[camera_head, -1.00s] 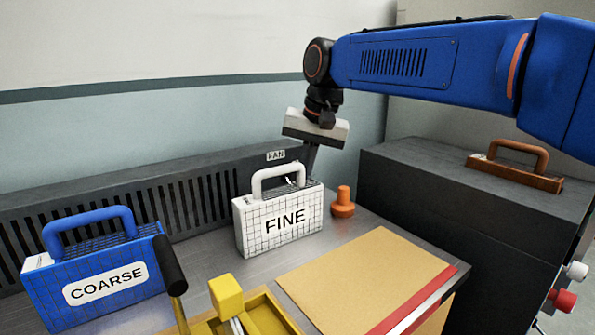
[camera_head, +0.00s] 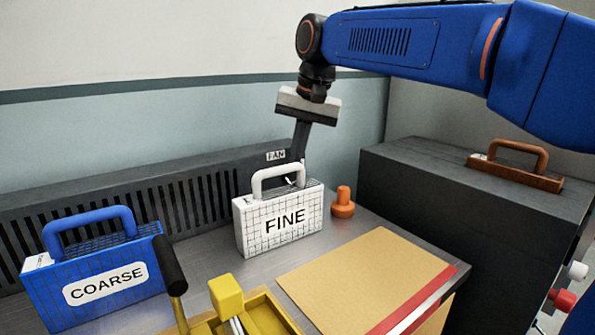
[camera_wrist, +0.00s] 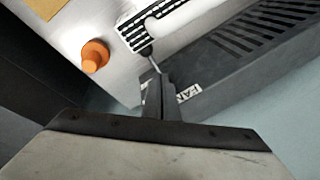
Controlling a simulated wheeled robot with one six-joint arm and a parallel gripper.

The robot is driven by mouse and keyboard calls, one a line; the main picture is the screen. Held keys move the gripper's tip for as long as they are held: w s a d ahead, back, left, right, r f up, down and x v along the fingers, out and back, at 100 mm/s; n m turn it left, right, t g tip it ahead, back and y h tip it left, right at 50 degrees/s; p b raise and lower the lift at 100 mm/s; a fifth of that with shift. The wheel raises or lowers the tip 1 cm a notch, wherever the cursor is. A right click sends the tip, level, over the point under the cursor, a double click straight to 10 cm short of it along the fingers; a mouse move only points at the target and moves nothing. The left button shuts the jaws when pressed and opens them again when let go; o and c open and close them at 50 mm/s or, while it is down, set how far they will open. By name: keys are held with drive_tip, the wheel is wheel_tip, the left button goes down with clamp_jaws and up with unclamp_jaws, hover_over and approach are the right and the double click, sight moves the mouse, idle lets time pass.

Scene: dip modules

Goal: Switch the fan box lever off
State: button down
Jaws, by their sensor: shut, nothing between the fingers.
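The fan box (camera_head: 120,195) is a long dark grey slotted box along the back wall, with a FAN label (camera_head: 276,155) near its right end; it also shows in the wrist view (camera_wrist: 225,75). A small thin pale lever (camera_wrist: 152,62) runs from the box side toward the white case in the wrist view. In the head view only a bit of it shows behind the case's handle. My gripper (camera_head: 299,168) is shut and empty, pointing down just right of the label. In the wrist view its fingertips (camera_wrist: 158,80) are close to the lever; I cannot tell whether they touch.
The white FINE case (camera_head: 284,222) stands directly in front of the lever. An orange knob (camera_head: 343,203) is to its right. A blue COARSE case (camera_head: 95,280) stands left. A tan board (camera_head: 365,275) lies in front. A dark cabinet (camera_head: 460,215) is at right.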

drive_tip(key=shift+w+a+r, duration=0.25)
drive_tip(key=shift+w+r, duration=0.05)
drive_tip(key=shift+r, duration=0.3)
drive_tip(key=r, duration=0.1)
drive_tip(key=w+a+r, duration=0.1)
drive_tip(key=r, duration=0.1)
drive_tip(key=w+r, duration=0.1)
drive_tip(key=shift+a+r, duration=0.15)
drive_tip(key=shift+a, duration=0.05)
idle(0.4)
